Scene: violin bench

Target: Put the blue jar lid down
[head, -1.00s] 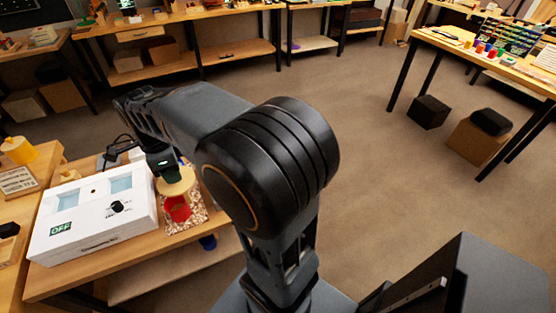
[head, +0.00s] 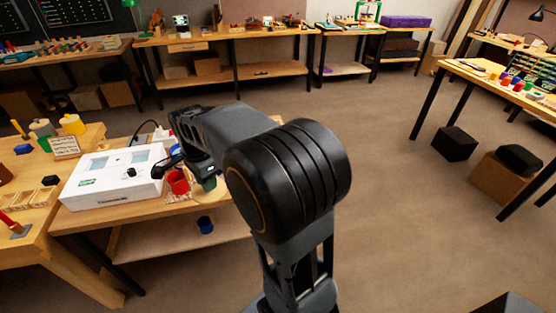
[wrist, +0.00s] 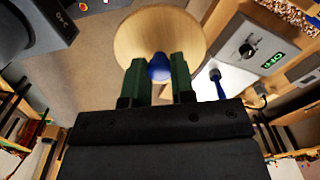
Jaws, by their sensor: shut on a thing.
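The blue jar lid shows in the wrist view as a round wooden disc (wrist: 135,40) with a blue knob (wrist: 159,67). My gripper (wrist: 160,72) has its two green fingers shut on the knob, and they hide part of it. In the head view my gripper (head: 207,180) is at the right end of the small bench, just right of a red jar (head: 178,184). The pale disc shows there only in part, below the fingers. A blue jar-like thing (head: 205,224) is lower, by the bench's lower shelf.
A wooden table (head: 30,240) with jars and tools is at the left. Open floor (head: 370,180) lies to the right.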

